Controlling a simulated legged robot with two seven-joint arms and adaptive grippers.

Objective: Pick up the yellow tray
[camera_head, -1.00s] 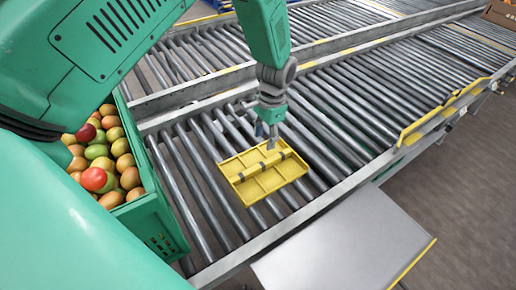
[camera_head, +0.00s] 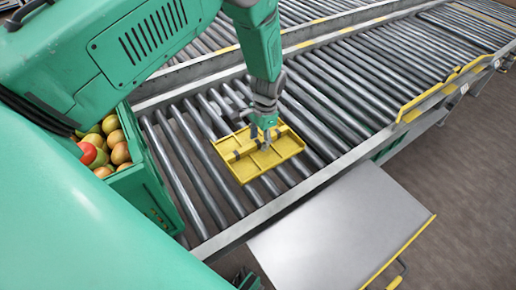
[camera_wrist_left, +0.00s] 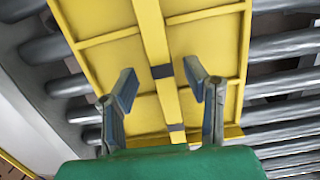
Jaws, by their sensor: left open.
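The yellow tray (camera_head: 244,166) lies on the rollers of the near conveyor, a raised bar running across its middle. In the left wrist view the tray (camera_wrist_left: 105,62) fills the centre, with dark bands on its bar. My left gripper (camera_head: 264,143) is over the tray, pointing down. In the wrist view its two open fingers (camera_wrist_left: 162,84) stand on either side of the bar, with a gap between each finger and the bar. I cannot tell whether the fingertips touch the tray. My right gripper is not in view.
A green crate (camera_head: 150,195) of red, orange and green tomatoes stands left of the tray, partly behind my arm. A grey side table (camera_head: 335,232) adjoins the conveyor's front rail (camera_head: 290,203). The rollers (camera_head: 355,95) to the right are clear.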

